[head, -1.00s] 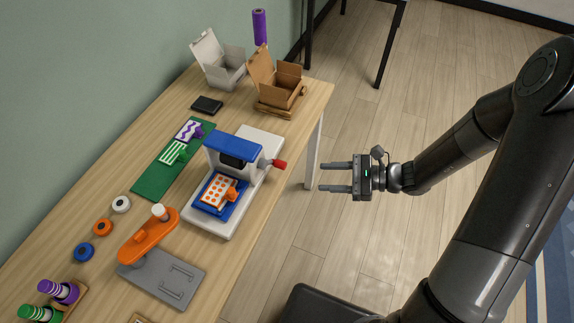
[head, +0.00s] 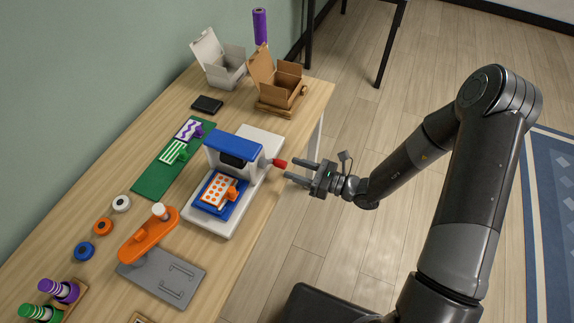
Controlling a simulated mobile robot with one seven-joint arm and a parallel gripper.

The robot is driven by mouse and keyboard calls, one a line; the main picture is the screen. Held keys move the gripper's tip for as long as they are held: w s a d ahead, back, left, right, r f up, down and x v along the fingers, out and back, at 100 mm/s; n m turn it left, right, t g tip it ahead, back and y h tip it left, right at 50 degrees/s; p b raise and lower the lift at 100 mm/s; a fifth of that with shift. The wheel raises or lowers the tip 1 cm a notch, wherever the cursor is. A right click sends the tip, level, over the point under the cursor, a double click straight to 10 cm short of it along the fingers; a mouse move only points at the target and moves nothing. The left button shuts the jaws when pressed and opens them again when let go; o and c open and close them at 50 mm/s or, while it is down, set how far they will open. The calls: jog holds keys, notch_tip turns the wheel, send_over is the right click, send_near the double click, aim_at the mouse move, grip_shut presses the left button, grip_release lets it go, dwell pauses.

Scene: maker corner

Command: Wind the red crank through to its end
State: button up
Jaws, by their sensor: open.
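The red crank (head: 279,163) sticks out from the right side of a blue and white press (head: 236,152) on the wooden table. The press stands on a white base (head: 258,146), and a white card with orange dots (head: 217,189) lies on its blue bed. My gripper (head: 288,170) is open, its two fingers pointing left toward the crank. The fingertips are close to the crank's red handle in the picture. I cannot tell whether they touch it or how they compare in height.
An orange and grey stamping tool (head: 148,235) stands in front of the press. A green mat (head: 155,179) with patterned cards lies behind it. An open white box (head: 224,70) and a brown box (head: 285,93) stand at the far end.

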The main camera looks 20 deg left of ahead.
jog(key=shift+a, duration=1.7)
grip_shut()
